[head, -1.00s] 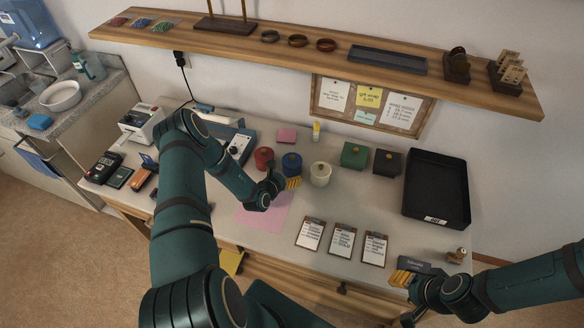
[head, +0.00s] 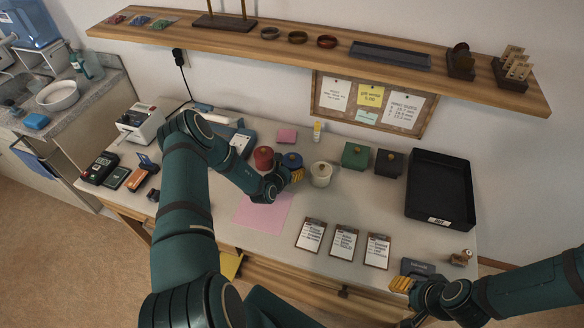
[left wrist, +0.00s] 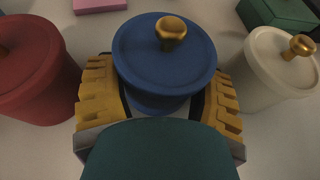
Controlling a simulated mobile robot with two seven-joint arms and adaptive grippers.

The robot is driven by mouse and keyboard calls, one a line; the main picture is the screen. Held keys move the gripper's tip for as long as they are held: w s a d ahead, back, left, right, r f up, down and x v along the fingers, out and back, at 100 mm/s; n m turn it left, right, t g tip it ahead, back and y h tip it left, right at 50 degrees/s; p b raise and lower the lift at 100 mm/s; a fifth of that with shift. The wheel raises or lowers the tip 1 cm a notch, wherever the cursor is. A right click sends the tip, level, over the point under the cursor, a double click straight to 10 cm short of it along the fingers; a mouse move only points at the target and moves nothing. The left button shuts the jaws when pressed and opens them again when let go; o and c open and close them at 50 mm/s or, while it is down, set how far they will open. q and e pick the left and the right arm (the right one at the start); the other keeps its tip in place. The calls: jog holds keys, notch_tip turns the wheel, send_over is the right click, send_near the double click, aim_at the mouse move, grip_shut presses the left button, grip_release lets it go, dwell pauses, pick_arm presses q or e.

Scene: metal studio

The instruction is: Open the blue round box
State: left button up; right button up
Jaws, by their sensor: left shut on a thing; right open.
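The blue round box (head: 291,159) stands on the table between a red round box (head: 263,158) and a white one (head: 320,174). In the left wrist view its blue lid (left wrist: 150,66) with a gold knob (left wrist: 171,31) sits on top. My left gripper (head: 294,174) is at the near side of the blue box. In the left wrist view its yellow fingers (left wrist: 160,98) are shut on the box from both sides, below the lid's rim; the contact itself is partly hidden. My right gripper (head: 402,285) is open and empty near the table's front edge.
A green box (head: 355,155), a dark box (head: 389,163) and a black tray (head: 440,188) stand to the right. Several cards on small boards (head: 343,242) lie in front. A pink sheet (head: 262,214) lies under my left arm. The shelf (head: 300,45) hangs above.

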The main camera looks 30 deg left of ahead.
aim_at(291, 162)
pick_arm(q)
notch_tip(291, 162, up, 10)
jog(key=shift+p, duration=0.35)
jog(key=o, duration=0.4)
jog(key=c, duration=0.6)
jog(key=shift+o, duration=0.2)
